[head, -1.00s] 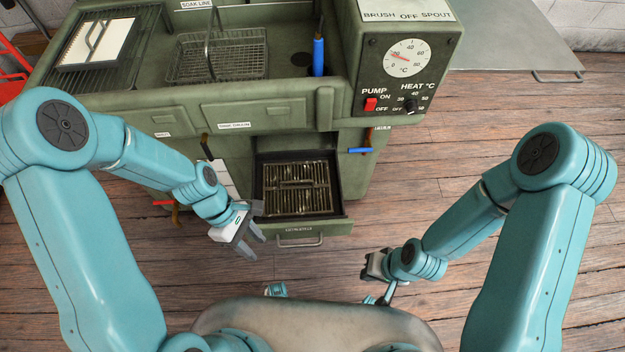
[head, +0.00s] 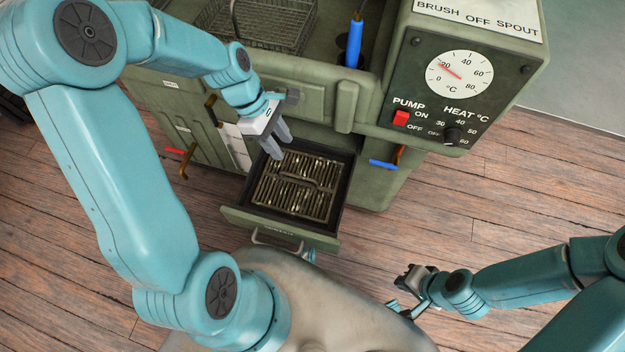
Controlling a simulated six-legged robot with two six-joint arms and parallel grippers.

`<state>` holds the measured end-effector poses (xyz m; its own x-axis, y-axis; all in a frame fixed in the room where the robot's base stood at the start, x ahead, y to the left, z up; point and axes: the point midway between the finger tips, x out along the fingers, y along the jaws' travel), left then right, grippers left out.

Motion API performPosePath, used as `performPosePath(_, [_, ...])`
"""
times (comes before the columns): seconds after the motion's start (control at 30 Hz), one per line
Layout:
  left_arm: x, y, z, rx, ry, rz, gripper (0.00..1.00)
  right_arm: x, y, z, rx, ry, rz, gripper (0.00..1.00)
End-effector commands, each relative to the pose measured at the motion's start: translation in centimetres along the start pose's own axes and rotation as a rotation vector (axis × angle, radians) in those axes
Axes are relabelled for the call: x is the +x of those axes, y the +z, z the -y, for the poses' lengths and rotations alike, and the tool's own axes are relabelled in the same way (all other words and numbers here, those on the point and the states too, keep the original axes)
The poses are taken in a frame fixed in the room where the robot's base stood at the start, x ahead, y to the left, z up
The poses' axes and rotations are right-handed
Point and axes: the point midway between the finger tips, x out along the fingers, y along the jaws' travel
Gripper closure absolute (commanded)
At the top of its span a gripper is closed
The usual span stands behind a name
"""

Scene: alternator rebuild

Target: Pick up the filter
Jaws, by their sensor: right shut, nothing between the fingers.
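The filter (head: 278,197), a dark metal slatted panel with a handle across its middle, lies in the pulled-out drawer (head: 237,218) of the green washer, low in the middle of the head view. My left gripper (head: 280,150) is open and empty. Its fingers point down near the drawer's back left corner, just beyond the filter in the picture; I cannot tell how high above it they are. My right gripper (head: 407,279) is shut and empty, off to the right of the drawer.
The green washer (head: 300,95) carries a wire basket (head: 262,25), a blue-handled tool (head: 354,42) and a control panel with a dial (head: 459,74). Blue (head: 383,164) and red (head: 175,151) valve handles flank the drawer. The plank floor (head: 500,200) at right is clear.

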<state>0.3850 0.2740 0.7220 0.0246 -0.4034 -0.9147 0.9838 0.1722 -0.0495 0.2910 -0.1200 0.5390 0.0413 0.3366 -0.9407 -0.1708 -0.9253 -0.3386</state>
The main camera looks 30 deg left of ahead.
Motion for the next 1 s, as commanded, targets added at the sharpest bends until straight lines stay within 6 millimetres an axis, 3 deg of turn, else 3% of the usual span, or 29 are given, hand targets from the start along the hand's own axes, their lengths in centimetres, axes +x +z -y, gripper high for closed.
performPosePath(0.1, [-0.3, -1.9, -0.2, -0.023, 0.052, -0.013, 0.6, 1.6, -0.1, -0.6, 0.0, 0.0, 0.0, 1.0])
performPosePath(0.27, [-0.3, -3.1, 0.1, -0.04, 0.072, -0.018, 0.6, 2.4, 0.0, -0.8, 0.0, 0.0, 0.0, 1.0])
performPosePath(0.37, [1.2, -3.3, 0.2, -0.043, 0.068, -0.017, 0.6, 2.8, -0.1, -1.0, 0.0, 0.0, 0.0, 1.0])
performPosePath(0.7, [8.8, -3.4, -0.4, -0.039, 0.067, -0.017, 0.6, 4.8, -0.1, -1.7, 0.0, 0.0, 0.0, 1.0])
performPosePath(1.0, [11.8, -3.2, -0.7, -0.038, 0.067, -0.018, 0.6, 5.6, -0.1, -2.0, 0.0, 0.0, 0.0, 1.0])
